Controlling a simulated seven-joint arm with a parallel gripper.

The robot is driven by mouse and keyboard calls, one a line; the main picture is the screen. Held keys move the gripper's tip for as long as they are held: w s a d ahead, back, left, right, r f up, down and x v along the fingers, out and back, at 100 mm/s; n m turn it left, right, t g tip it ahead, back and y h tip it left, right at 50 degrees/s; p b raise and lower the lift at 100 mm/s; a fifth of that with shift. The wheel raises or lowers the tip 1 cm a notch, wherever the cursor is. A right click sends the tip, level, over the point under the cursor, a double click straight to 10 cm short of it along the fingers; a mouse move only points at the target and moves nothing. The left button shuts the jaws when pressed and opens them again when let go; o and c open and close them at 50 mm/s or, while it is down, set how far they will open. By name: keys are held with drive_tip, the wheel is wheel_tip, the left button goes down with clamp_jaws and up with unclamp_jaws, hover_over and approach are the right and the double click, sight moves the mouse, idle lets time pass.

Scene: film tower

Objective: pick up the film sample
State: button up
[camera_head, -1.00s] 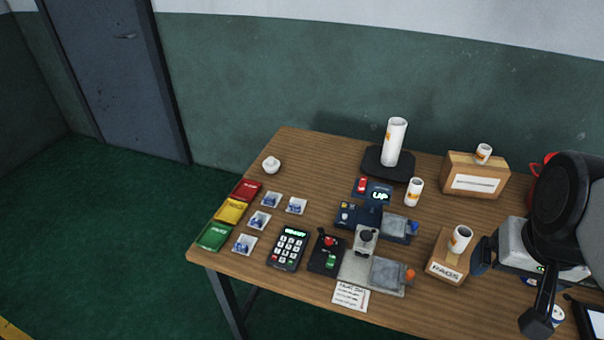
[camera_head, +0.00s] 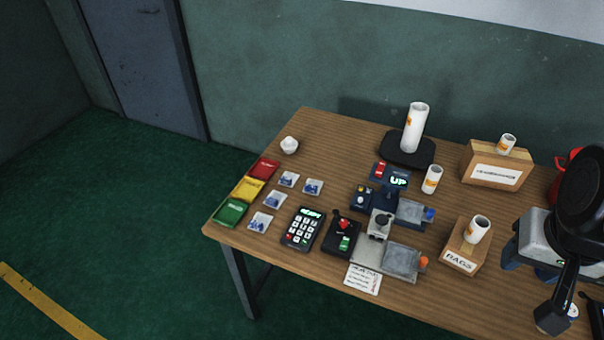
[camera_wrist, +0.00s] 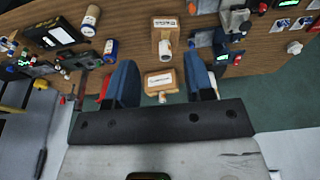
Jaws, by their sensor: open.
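Several small clear-white packets with blue contents lie at the table's left end, and they look like film samples: one (camera_head: 288,179) at the back, one (camera_head: 313,186) to its right, one (camera_head: 275,200) in the middle and one (camera_head: 260,222) in front. I cannot tell which one the task means. Packets also show at the upper right of the wrist view (camera_wrist: 283,25). My gripper (camera_wrist: 160,65) is open and empty, its blue fingers apart. In the head view it is partly hidden by my dark arm at the right, far from the packets.
Red, yellow and green trays (camera_head: 248,188) line the table's left edge. A keypad (camera_head: 303,228), a joystick box (camera_head: 341,237) and a device with grey plates (camera_head: 402,262) stand centrally. A white roll (camera_head: 414,127) stands behind. The BAGS box (camera_head: 461,261) and a labelled box (camera_head: 497,166) are right.

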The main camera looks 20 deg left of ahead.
idle(0.3)
drive_tip(key=w+a+f+n+g, duration=0.1)
drive_tip(key=w+a+f+n, duration=0.2)
drive_tip(key=w+a, duration=0.4)
drive_tip(key=w+a+f+n, duration=0.2)
drive_tip(key=w+a+n, duration=0.2)
drive_tip(key=a, duration=0.6)
drive_tip(key=w+a+f+n+g, duration=0.1)
drive_tip(key=w+a+f+n, duration=0.2)
drive_tip(key=w+a, duration=0.4)
drive_tip(key=s+a+f+n, duration=0.1)
drive_tip(key=a+f+n, duration=0.1)
drive_tip(key=a+f, duration=0.4)
drive_tip(key=s+a+f+n, duration=0.2)
drive_tip(key=a+f, duration=0.4)
drive_tip(key=a, duration=0.8)
drive_tip(key=s+a+f+n, duration=0.2)
drive_tip(key=a+f+n, duration=0.2)
drive_tip(key=a, duration=0.6)
drive_tip(key=shift+s+a+f+g, duration=0.1)
drive_tip(key=shift+a+f+g, duration=0.05)
drive_tip(key=shift+f, duration=0.35)
drive_tip(key=shift+a+f+g, duration=0.1)
drive_tip(key=shift+f+g, duration=0.05)
drive_tip(key=shift+f, duration=0.35)
drive_tip(key=shift+s+a+f+n, duration=0.2)
drive_tip(key=shift+a+f+n, duration=0.1)
drive_tip(key=shift+a, duration=0.1)
